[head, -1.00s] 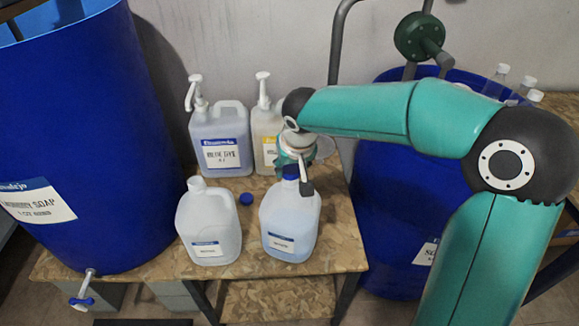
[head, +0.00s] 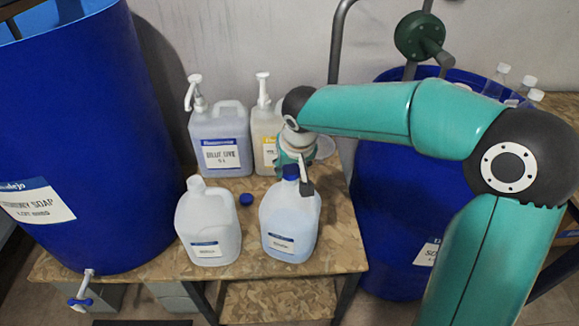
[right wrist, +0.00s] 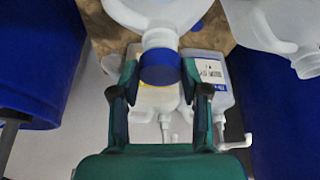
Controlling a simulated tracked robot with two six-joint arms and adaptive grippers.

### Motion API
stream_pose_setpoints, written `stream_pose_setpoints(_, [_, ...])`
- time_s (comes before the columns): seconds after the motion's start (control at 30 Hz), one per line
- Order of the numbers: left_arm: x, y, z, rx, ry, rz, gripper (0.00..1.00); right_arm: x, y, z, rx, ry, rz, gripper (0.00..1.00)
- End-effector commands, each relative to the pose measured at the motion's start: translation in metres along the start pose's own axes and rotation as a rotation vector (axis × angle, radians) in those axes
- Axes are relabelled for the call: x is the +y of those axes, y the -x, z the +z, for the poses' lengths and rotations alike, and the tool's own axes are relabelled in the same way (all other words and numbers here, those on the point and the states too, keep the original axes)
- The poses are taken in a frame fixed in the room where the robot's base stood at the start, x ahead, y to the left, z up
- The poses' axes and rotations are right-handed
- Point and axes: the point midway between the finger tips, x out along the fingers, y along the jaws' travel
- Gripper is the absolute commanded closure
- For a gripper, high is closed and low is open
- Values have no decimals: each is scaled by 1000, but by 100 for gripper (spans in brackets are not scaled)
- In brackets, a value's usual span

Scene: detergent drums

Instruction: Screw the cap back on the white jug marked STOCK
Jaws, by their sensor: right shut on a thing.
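Two white jugs stand at the front of the chipboard table; their small label text is too blurred to read, so I cannot tell which says STOCK. The right jug (head: 290,222) holds pale blue liquid and has a blue cap (head: 291,172) at its neck. My right gripper (head: 305,172) is shut on that cap; in the right wrist view the cap (right wrist: 161,68) sits between the two fingers, against the jug's neck (right wrist: 160,39). The left jug (head: 208,225) has an open neck. My left gripper is not in view.
A loose blue cap (head: 246,199) lies on the table (head: 340,240) between the jugs. Two pump bottles, one with a blue label (head: 221,154) and one with a yellow label (head: 268,135), stand behind. Large blue drums flank the table, left (head: 90,130) and right (head: 385,210).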

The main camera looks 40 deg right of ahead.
Motion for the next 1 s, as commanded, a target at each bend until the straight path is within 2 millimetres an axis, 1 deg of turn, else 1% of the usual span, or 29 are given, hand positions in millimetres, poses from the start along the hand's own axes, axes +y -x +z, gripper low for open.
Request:
stream_pose_setpoints(0.3, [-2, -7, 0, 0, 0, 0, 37, 0, -6, 2, 1, 0, -1, 65])
stream_pose_setpoints(1.0, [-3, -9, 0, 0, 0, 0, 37, -1, -7, 3, 0, 1, -1, 65])
